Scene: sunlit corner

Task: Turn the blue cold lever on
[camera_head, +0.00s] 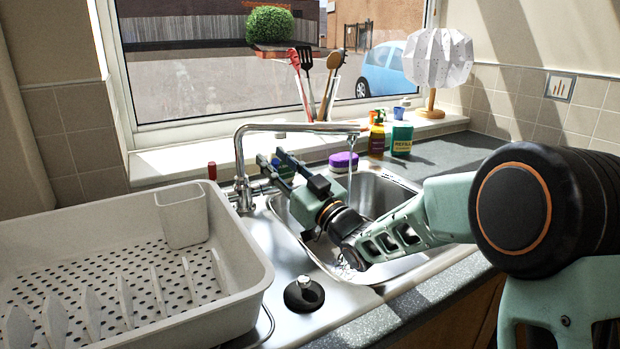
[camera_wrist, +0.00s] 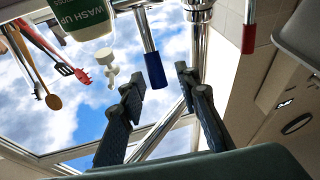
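The blue cold lever (camera_wrist: 155,72) shows in the wrist view on a chrome stem beside the tap body. In the head view it is mostly hidden behind my gripper (camera_head: 270,160). In the wrist view my gripper (camera_wrist: 159,80) is open, its two dark fingers either side of the blue lever's end in the picture. I cannot tell whether either finger touches it. A thin stream of water (camera_head: 350,152) falls from the spout.
The sink (camera_head: 400,180) lies under my arm. A white dish rack (camera_head: 235,270) fills the left. A purple-topped sponge (camera_head: 343,162), bottles (camera_head: 377,138) and a utensil holder (camera_head: 318,112) stand behind. A washing-up bottle (camera_wrist: 82,18) is close to the lever.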

